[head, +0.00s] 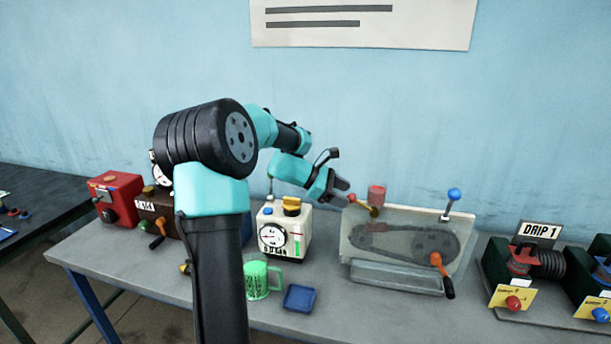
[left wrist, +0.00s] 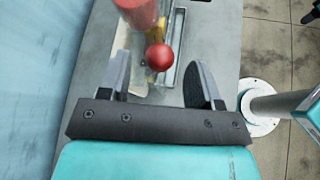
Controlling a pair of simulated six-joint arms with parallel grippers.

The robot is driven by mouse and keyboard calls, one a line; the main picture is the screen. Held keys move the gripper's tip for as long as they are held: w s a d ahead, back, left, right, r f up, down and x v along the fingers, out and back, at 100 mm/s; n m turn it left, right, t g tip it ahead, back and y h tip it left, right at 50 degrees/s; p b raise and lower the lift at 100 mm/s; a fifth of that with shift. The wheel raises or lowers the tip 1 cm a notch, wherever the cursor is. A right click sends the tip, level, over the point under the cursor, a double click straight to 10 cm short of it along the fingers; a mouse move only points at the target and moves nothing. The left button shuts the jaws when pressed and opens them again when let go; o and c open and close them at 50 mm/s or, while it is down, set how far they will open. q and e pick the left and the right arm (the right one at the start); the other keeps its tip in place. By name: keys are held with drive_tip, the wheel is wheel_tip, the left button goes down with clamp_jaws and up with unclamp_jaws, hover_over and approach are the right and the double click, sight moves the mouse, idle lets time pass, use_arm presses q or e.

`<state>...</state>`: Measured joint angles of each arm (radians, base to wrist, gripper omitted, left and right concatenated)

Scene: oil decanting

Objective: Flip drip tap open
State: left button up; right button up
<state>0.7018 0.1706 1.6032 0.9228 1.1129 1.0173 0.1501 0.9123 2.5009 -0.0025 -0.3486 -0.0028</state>
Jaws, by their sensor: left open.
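A red oil cup (head: 376,192) stands above the top left of the clear chain case (head: 360,240), with a small brass tap (head: 374,211) below it. In the left wrist view the red cup (left wrist: 137,12) is at the top, beside a red ball knob (left wrist: 158,57) over the brass part. My left gripper (head: 348,192) is just left of the cup in the head view. It is open and empty, and its fingers (left wrist: 160,78) lie either side of the knob's line. I cannot tell whether they touch it. My right gripper is not in view.
A blue-topped lever (head: 453,195) and an orange-handled crank (head: 442,275) are on the case. A cream gauge box (head: 285,232), green mug (head: 260,280) and blue tray (head: 300,298) stand left of it. The DRIP 1 unit (head: 525,262) is at the right.

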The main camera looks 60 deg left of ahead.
use_arm(q)
drive_tip(key=v, duration=1.3)
drive_tip(key=shift+s+a+r, duration=0.2)
drive_tip(key=shift+s+a, duration=0.05)
drive_tip(key=shift+s, duration=0.05)
